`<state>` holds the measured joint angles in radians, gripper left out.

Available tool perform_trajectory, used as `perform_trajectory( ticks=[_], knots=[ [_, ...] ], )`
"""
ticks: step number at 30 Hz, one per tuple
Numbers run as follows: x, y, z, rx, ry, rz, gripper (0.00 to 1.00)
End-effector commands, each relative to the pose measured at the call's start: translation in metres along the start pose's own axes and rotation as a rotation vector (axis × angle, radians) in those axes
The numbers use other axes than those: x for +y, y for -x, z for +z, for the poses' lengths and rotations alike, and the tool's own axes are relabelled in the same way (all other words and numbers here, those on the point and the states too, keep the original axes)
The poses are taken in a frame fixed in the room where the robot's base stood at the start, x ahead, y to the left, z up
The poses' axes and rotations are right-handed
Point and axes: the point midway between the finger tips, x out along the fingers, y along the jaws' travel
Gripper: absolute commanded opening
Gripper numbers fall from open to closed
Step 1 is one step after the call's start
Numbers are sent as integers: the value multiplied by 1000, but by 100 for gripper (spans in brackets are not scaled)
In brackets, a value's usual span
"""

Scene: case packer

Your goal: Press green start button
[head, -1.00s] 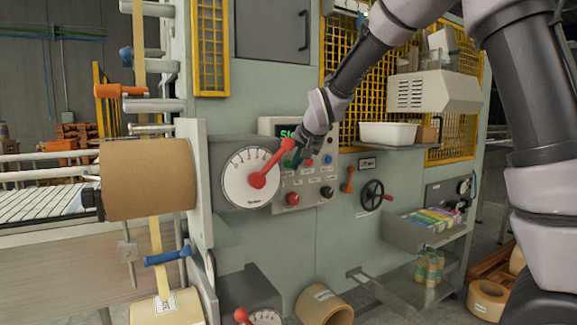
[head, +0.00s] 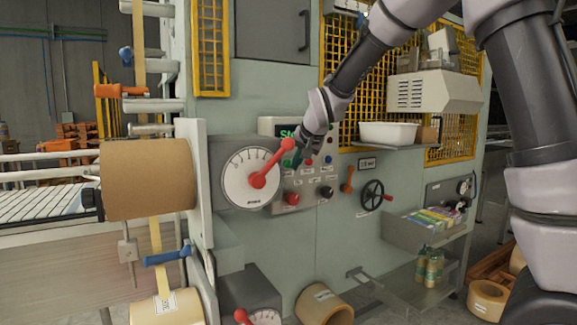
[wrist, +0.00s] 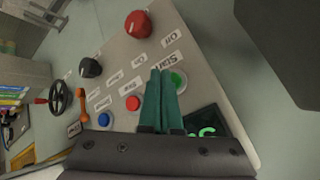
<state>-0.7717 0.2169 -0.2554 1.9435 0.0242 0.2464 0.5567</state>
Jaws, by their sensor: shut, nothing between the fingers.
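The green start button (wrist: 178,80) shows in the wrist view, beside the label reading "Start" on the grey control panel (wrist: 140,65). My gripper (wrist: 160,72) is shut and empty, its two teal fingers together. In the wrist view the fingertips lie right beside the button and overlap its left edge; I cannot tell whether they touch it. In the head view my gripper (head: 291,160) is in front of the panel, and the green button is hidden behind it or too small to make out.
Near the button are a red button (wrist: 132,103), a blue button (wrist: 104,118), a black knob (wrist: 90,67) and a large red knob (wrist: 138,23). A dial with a red lever (head: 262,175) is just left of my gripper. A handwheel (head: 373,195) is to the right.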

Motion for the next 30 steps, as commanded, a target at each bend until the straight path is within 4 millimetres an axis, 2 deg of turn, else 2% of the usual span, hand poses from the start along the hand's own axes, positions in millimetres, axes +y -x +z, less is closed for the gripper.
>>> perform_trajectory(
  ticks=[30],
  knots=[
    [-6, -9, -6, 0, 0, 1, 0]
  ],
)
